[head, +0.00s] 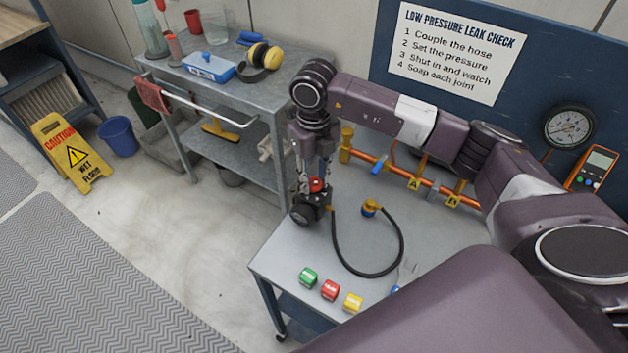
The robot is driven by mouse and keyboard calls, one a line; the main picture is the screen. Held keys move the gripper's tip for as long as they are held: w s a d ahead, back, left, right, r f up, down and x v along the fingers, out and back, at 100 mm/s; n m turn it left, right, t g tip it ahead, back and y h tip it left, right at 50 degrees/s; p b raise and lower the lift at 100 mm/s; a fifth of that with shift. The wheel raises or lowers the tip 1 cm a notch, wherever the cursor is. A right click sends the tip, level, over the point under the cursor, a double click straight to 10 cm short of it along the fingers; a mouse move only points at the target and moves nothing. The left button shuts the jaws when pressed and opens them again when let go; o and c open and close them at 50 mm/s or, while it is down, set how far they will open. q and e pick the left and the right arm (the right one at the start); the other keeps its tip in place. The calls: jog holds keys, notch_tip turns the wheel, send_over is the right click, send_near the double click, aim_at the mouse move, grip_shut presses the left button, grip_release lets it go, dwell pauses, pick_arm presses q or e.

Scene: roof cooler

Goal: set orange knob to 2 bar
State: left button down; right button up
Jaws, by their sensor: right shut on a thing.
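The orange-red knob (317,184) sits on top of a small dark regulator (317,203) on the grey bench. My right gripper (316,181) points down from above with its fingers closed around the knob. The fingers hide part of the knob. A small round black gauge (303,215) is on the regulator's left front; its reading is too small to make out. My left gripper is not in view.
Green (308,277), red (330,290) and yellow (353,303) pieces lie along the bench's (285,250) front edge. An orange pipe (400,175) with valves runs behind. A large gauge (570,127) is on the blue board. A grey cart (240,100) stands at the left.

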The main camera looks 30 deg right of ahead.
aim_at(314, 182)
jog(key=shift+m+b, duration=0.5)
jog(key=shift+m, duration=1.6)
jog(key=shift+r, duration=0.1)
jog(key=o, duration=1.1)
jog(key=shift+o, duration=0.2)
notch_tip(314, 182, up, 12)
